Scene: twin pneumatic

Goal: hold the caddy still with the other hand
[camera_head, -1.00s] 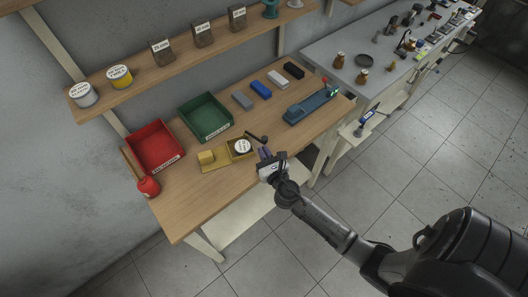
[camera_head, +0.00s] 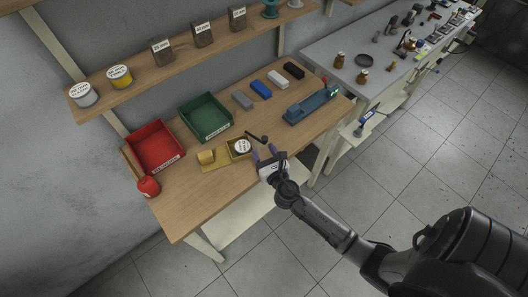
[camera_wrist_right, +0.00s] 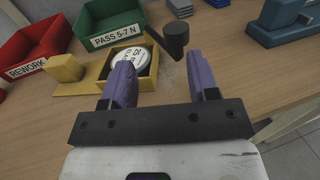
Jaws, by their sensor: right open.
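The yellow caddy (camera_head: 216,166) lies on the wooden bench, with a raised block on its left part and a square tray on its right part. A white round labelled piece (camera_head: 242,146) sits in the tray. The caddy also shows in the right wrist view (camera_wrist_right: 78,88). My right gripper (camera_head: 264,151) is open and empty at the right of the tray. In the right wrist view its purple fingers (camera_wrist_right: 160,75) are spread wide, and the left finger overlaps the tray's right part. Whether it touches cannot be told. My left gripper is not in view.
A dark crank-like piece (camera_wrist_right: 172,38) is just beyond the fingers. Behind the caddy are a red REWORK bin (camera_head: 154,146) and a green PASS bin (camera_head: 205,117). A blue fixture (camera_head: 312,106) stands right. The bench front is clear.

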